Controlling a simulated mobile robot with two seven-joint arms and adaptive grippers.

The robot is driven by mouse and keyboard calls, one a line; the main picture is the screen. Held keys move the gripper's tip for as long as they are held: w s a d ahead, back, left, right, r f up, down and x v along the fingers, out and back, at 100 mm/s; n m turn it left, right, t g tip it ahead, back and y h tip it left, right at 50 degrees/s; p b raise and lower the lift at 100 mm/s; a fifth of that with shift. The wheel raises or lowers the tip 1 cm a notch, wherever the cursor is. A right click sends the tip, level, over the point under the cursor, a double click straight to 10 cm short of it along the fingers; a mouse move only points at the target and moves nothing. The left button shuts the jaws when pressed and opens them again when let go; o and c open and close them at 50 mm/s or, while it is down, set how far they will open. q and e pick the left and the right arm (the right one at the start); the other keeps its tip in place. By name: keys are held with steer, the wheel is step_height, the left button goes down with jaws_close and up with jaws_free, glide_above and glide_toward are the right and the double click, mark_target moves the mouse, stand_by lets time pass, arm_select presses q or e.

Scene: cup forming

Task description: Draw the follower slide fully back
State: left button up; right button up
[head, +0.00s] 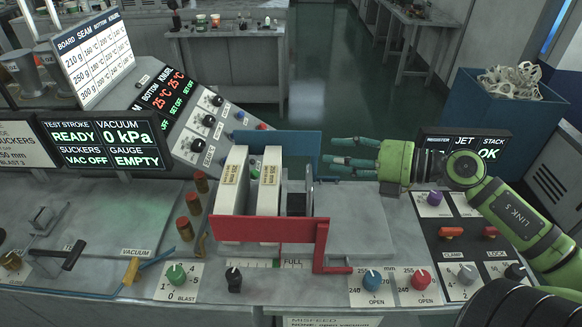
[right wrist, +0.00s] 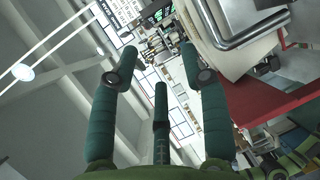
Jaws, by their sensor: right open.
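A stack feeder holds two groups of white blanks (head: 233,180) (head: 270,185) between a blue side plate (head: 297,143) and a red side plate (head: 265,229). A thin grey upright plate (head: 309,183) with a dark block (head: 297,203) stands right of the blanks; it looks like the follower slide, but I cannot be sure. A red bent bar (head: 322,250) is at the red plate's right end. My right gripper (head: 332,156) is open and empty, above and right of the feeder, fingers pointing left. Its spread fingers show in the right wrist view (right wrist: 158,78), beside the red plate (right wrist: 265,102). My left gripper is out of view.
A bare grey deck (head: 365,215) lies right of the feeder. Clamp and lock switches (head: 465,240) and the jet/stack display (head: 463,146) stand farther right. Blue and red knobs (head: 372,280) (head: 420,280) sit at the front edge. A blue bin (head: 505,110) is behind.

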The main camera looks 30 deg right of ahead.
mark_target(309, 174)
step_height(309, 174, down, 6)
steer(key=s+b, duration=0.1)
steer(key=b, duration=0.4)
steer(key=x, duration=0.2)
steer(key=p+x, duration=0.1)
steer(key=x, duration=0.3)
steer(key=shift+w+r+p, duration=0.2)
steer(key=shift+r+p, duration=0.05)
steer(key=shift+p, duration=0.15)
steer(key=shift+w+a+f, duration=0.15)
steer(key=shift+w+a, duration=0.05)
steer(key=shift+w, duration=0.15)
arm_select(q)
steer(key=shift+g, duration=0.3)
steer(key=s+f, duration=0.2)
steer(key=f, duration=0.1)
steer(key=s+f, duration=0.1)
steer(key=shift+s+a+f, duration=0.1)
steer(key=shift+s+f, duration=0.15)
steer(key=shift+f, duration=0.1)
arm_select(e)
steer(key=shift+a, duration=0.1)
jaws_close()
